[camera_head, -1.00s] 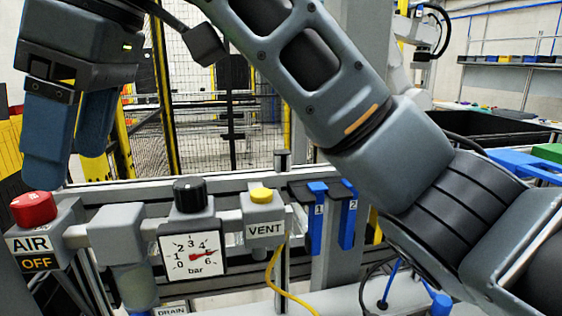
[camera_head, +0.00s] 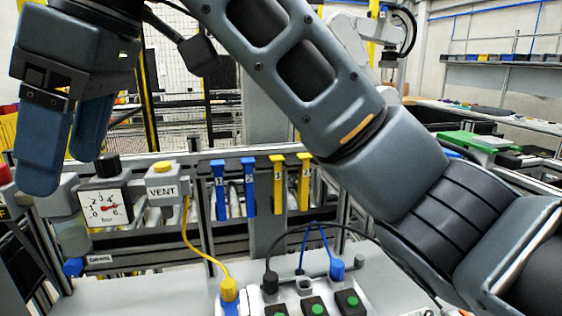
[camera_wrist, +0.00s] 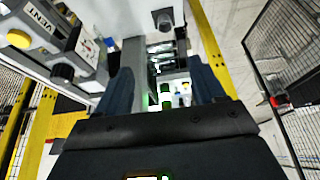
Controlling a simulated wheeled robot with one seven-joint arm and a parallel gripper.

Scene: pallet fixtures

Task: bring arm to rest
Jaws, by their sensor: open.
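My gripper (camera_head: 68,150) hangs at the upper left of the head view, its two blue fingers apart and nothing visible between them. It appears in front of the left end of the air panel, near the pressure gauge (camera_head: 104,207). My arm crosses the head view from the top middle to the lower right. In the wrist view my gripper (camera_wrist: 165,95) shows both blue fingers spread, with a gap between them. The VENT block (camera_head: 162,184) with its yellow button stands right of the gauge. How far the fingers are from the panel is hard to tell.
Blue levers (camera_head: 234,188) and yellow levers (camera_head: 291,184) hang on the rail. Below, a yellow hose (camera_head: 195,243) and cables run to a grey box with green buttons (camera_head: 313,307). A mesh fence (camera_head: 185,62) stands behind. A red knob (camera_head: 4,175) is cut off at the left edge.

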